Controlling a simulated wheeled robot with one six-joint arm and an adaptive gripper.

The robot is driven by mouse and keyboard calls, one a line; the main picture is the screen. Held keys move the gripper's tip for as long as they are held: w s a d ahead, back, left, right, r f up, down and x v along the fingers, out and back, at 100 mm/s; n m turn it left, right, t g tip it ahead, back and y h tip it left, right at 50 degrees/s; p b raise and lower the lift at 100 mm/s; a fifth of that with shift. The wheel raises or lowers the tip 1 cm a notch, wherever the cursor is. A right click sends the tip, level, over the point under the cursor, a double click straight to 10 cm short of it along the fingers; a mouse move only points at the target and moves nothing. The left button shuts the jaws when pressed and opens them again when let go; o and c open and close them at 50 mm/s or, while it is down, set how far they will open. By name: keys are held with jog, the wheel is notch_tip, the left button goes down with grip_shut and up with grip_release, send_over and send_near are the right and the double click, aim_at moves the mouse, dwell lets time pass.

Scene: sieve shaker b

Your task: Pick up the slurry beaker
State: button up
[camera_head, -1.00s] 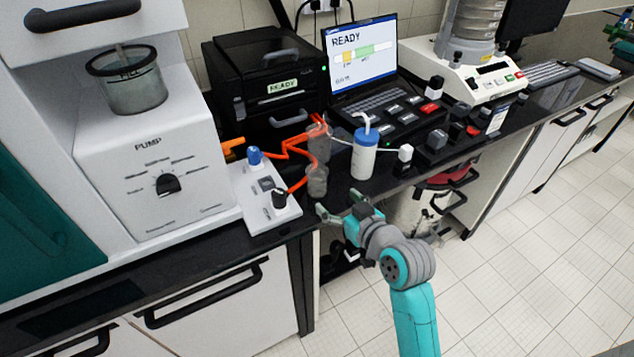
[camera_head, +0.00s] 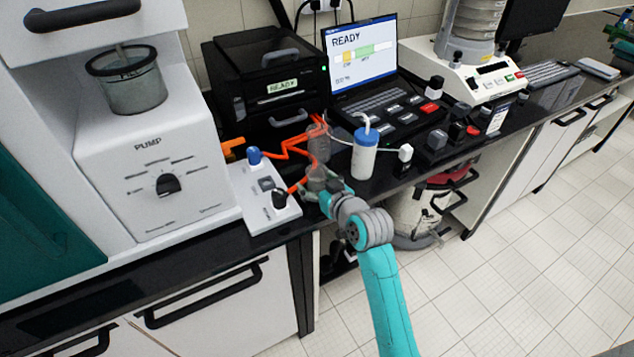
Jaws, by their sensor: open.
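A white bottle with a blue cap (camera_head: 364,153) stands close on the right. A white valve panel with knobs (camera_head: 262,199) lies close on the left. Orange tubes (camera_head: 287,151) run behind. A pump (camera_head: 150,150) with a filled cup stands further left, a laptop (camera_head: 362,60) behind.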

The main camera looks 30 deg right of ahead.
jog(key=c, duration=1.3)
jog(key=shift+o, duration=0.2)
jog(key=shift+r, duration=0.1)
